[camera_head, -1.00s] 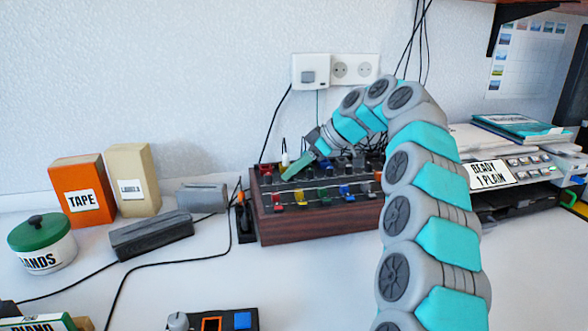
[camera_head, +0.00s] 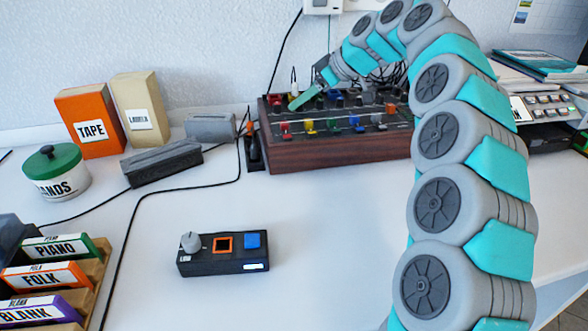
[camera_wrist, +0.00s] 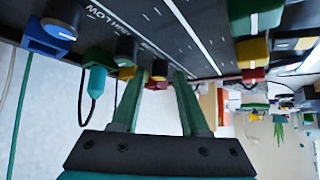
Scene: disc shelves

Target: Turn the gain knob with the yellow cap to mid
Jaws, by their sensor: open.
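The wooden-sided mixer (camera_head: 340,153) stands at the back against the wall, with several coloured knobs and sliders. My gripper (camera_head: 302,100) is over its left rear part. In the wrist view the green fingers of my gripper (camera_wrist: 160,76) are apart, close to the panel (camera_wrist: 150,22). A dark knob with a red end (camera_wrist: 157,83) shows between the fingertips. A yellow cap (camera_wrist: 127,73) below a black knob shows just left of the left finger, partly hidden by it. Another yellow piece (camera_wrist: 252,50) is farther right. I cannot tell how the yellow-capped knob points.
A black control box (camera_head: 222,264) lies on the open desk in front. Left stand a green-lidded tin (camera_head: 56,172), a tape box (camera_head: 92,122) and a card rack (camera_head: 90,290). Cables run over the desk. A button panel (camera_head: 548,106) is at the right.

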